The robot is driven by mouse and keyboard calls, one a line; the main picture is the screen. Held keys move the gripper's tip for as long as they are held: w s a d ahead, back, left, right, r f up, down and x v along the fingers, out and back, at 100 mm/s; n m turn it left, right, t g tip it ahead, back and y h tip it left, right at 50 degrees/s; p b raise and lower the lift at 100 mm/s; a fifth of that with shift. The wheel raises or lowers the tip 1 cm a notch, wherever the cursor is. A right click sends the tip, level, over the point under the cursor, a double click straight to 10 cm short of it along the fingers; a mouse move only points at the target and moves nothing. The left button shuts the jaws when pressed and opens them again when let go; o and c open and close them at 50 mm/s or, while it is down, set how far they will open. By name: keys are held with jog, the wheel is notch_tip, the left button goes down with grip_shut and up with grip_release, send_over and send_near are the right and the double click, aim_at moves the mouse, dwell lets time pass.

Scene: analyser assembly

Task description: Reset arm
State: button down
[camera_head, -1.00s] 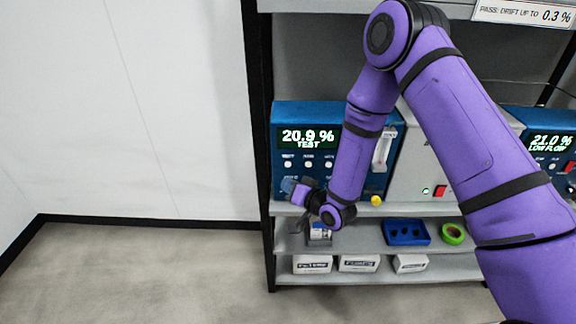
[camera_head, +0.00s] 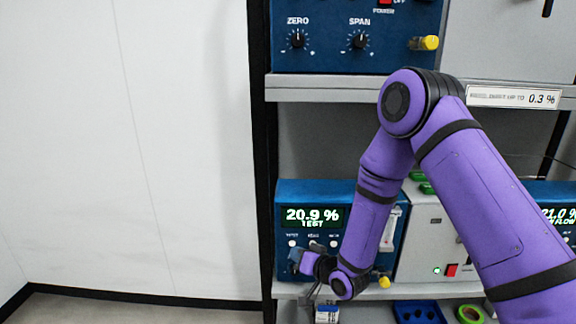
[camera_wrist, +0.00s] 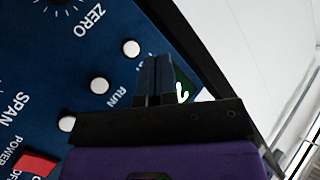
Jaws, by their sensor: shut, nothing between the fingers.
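My gripper (camera_head: 296,256) is in front of the lower left part of a blue analyser (camera_head: 357,216) on the shelf. The analyser's display reads 20.9 % TEST. In the wrist view my gripper (camera_wrist: 155,78) has its dark fingers together with nothing between them. A blue panel (camera_wrist: 40,70) with ZERO, SPAN and RUN labels, white buttons and a red power switch (camera_wrist: 35,163) lies beyond them. A green lit patch (camera_wrist: 184,90) is partly hidden behind the fingers. I cannot tell whether the fingertips touch the panel.
Another blue unit (camera_head: 340,55) with ZERO and SPAN knobs stands on the upper shelf (camera_head: 340,90). A grey unit (camera_head: 425,225) stands right of the lower analyser. A blue tray (camera_head: 418,311) and green tape roll (camera_head: 470,315) sit below. Left of the rack is a bare white wall (camera_head: 120,150).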

jog(key=w+d+r+h, duration=0.1)
jog(key=d+r+h, duration=0.1)
jog(key=d+r, duration=0.35)
jog(key=d+r+h, duration=0.2)
jog(key=d+r, duration=0.1)
jog(key=r, duration=0.6)
jog(key=s+d+r+g+h, duration=0.1)
jog(key=s+d+r+h, duration=0.15)
jog(key=d+r, duration=0.3)
jog(key=s+d+r+g+h, duration=0.1)
jog(key=s+d+r+h, duration=0.1)
jog(key=s+d+r, duration=0.3)
jog(key=s+d+r+g, duration=0.1)
jog(key=s+d+r, duration=0.1)
jog(key=s, duration=0.7)
jog(key=s+d+r+m+g+h, duration=0.1)
jog(key=s+d+r+g, duration=0.1)
jog(key=s, duration=0.7)
jog(key=s+d+r+g, duration=0.1)
jog(key=s+d+r, duration=0.3)
jog(key=s, duration=0.5)
jog(key=shift+s+d+r+m+h, duration=0.25)
jog(key=shift+r+m+h, duration=0.15)
jog(key=shift+r, duration=0.55)
jog(key=shift+w, duration=0.1)
